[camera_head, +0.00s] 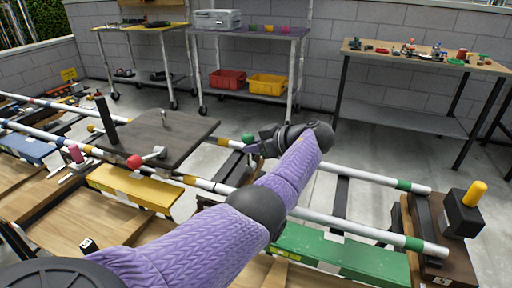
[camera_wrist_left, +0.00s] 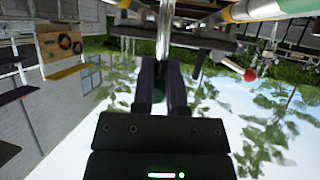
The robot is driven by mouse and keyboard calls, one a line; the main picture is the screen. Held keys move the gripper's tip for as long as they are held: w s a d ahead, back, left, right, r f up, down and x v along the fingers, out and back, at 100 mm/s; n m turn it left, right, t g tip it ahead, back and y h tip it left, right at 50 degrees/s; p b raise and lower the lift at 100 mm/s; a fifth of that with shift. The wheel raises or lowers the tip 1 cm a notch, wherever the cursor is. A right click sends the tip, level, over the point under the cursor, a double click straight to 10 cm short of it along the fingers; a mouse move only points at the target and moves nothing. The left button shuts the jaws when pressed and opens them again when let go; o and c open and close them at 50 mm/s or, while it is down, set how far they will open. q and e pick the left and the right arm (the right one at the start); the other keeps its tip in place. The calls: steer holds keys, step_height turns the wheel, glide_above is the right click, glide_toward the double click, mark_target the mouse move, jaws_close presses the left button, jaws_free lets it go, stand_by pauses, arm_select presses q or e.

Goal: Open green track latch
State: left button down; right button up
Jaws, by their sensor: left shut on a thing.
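The green track latch shows as a small green knob (camera_head: 248,138) beside the far white rail, mostly covered by my gripper. My left gripper (camera_head: 254,148) is at that knob, at the end of the purple arm reaching across the track. In the left wrist view my dark fingers (camera_wrist_left: 162,88) are shut on the latch, with the green knob (camera_wrist_left: 158,95) partly visible between them and a silver rod (camera_wrist_left: 165,35) extending beyond. The rest of the latch is hidden. My right gripper is not in view.
White banded rails (camera_head: 340,227) cross the scene. A dark cart platform (camera_head: 165,137) with a red-knobbed latch (camera_head: 134,161) sits on them at left. A green beam (camera_head: 340,252) lies below; tables stand behind.

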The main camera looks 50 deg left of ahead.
arm_select(q)
steer(key=shift+f, duration=0.1)
steer(key=c, duration=0.6)
jaws_free()
steer(key=shift+c, duration=0.2)
steer(key=v, duration=1)
steer(key=shift+p, duration=0.35)
